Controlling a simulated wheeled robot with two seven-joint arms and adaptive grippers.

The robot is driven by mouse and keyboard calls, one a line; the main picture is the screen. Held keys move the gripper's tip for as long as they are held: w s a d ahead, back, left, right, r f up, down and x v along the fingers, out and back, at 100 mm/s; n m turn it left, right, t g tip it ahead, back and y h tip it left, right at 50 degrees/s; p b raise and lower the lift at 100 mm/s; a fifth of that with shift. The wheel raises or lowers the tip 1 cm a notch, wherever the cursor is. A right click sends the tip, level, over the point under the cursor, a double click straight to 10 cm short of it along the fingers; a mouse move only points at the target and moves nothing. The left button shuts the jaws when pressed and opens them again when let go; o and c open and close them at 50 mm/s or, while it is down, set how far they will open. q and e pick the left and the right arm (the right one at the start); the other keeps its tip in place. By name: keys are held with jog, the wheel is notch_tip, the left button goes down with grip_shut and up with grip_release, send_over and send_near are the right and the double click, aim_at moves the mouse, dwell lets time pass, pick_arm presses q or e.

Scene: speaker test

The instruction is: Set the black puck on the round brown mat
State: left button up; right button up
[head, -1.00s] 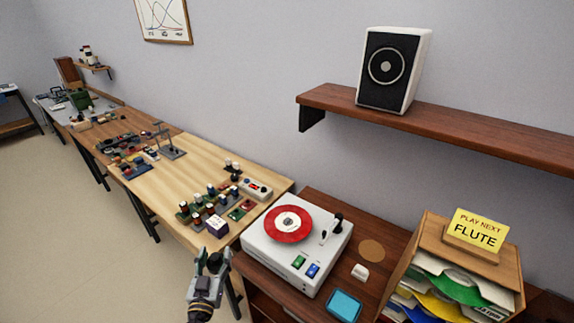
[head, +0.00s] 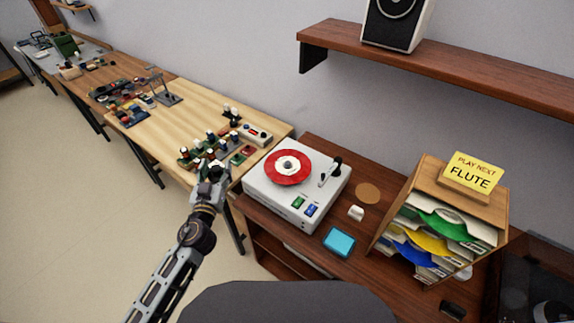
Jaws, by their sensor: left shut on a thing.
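The round brown mat (head: 368,193) lies flat and bare on the dark wooden cabinet top, right of the record player. My left gripper (head: 213,172) is at the front edge of the light workbench, left of the record player and well apart from the mat. It is shut on a small dark thing that looks like the black puck, mostly hidden by the fingers. My right gripper is out of view.
The white record player (head: 272,194) with a red record (head: 287,167) stands between my left gripper and the mat. A white block (head: 356,213), a blue pad (head: 339,242) and a wooden record rack (head: 431,168) are near the mat. Small parts crowd the workbench (head: 196,102).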

pick_arm(q)
jog(key=w+d+r+m+h, duration=0.1)
jog(key=w+d+r+h, duration=0.1)
jog(key=w+d+r, duration=0.35)
jog(key=w+d+r+m+h+p, duration=0.1)
jog(key=w+d+r, duration=0.1)
jog(key=r, duration=0.6)
jog(key=w+d+r+m+h, duration=0.1)
jog(key=w+d+r+h, duration=0.15)
jog(key=r, duration=0.45)
jog(key=d+f+m+g+h, duration=0.4)
jog(key=d+f+h, duration=0.2)
jog(key=d+f, duration=0.6)
notch_tip(320, 180, down, 3)
jog(key=shift+m, duration=0.4)
dwell(0.6)
jog(key=shift+f, duration=2.5)
